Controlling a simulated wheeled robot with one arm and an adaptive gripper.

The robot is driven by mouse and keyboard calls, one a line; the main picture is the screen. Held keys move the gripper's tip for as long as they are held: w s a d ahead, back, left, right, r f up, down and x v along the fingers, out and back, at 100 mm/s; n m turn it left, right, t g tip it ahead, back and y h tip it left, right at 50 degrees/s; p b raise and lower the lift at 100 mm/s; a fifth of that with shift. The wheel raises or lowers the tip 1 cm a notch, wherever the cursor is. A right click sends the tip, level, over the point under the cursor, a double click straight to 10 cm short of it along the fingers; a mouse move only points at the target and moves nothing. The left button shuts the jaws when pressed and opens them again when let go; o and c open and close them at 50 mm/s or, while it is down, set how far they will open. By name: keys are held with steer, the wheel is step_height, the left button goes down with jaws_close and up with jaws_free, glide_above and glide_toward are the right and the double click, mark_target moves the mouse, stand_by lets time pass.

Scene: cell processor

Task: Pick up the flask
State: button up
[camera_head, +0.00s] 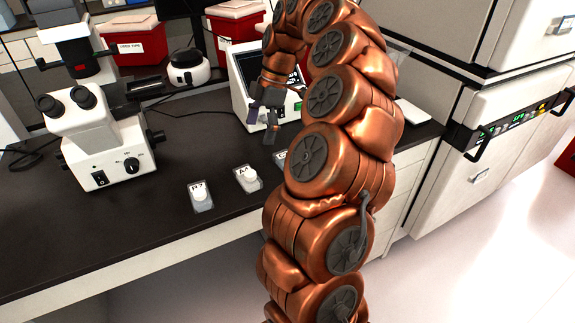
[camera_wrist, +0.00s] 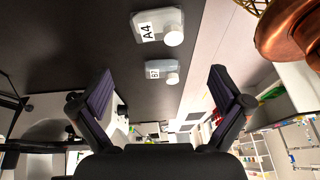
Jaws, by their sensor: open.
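A flask labelled A4 (camera_head: 247,179) lies flat on the dark bench, with its white cap toward the front edge. A second flask (camera_head: 201,196) lies to its left; its label looks like B7. Part of a third label (camera_head: 281,155) shows to the right, mostly hidden by my arm. In the wrist view the A4 flask (camera_wrist: 160,27) is at the top, and the other flask (camera_wrist: 162,71) lies below it, seen between my finger tips. My gripper (camera_head: 264,121) is open and empty above the bench, behind the flasks and apart from them.
A white microscope (camera_head: 105,140) stands on the left of the bench. A screened instrument (camera_head: 245,85) stands right behind my gripper. Red bins (camera_head: 132,40) are at the back, and a tall white cabinet (camera_head: 480,150) is at right. Bare bench lies between microscope and flasks.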

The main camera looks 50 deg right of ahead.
steer(key=s+d+f, duration=0.3)
steer(key=d+f, duration=0.2)
steer(key=d, duration=0.6)
steer(key=shift+n, duration=0.5)
steer(key=shift+a+p+x, duration=0.15)
steer(key=shift+p+x, duration=0.5)
steer(key=shift+x, duration=1.2)
steer(key=shift+a+p+x, duration=0.1)
steer(key=shift+p+x, duration=0.55)
steer(key=shift+x, duration=1.2)
steer(key=shift+w+a+f, duration=0.1)
steer(key=shift+f, duration=0.15)
steer(key=c, duration=0.8)
steer(key=shift+r, duration=0.15)
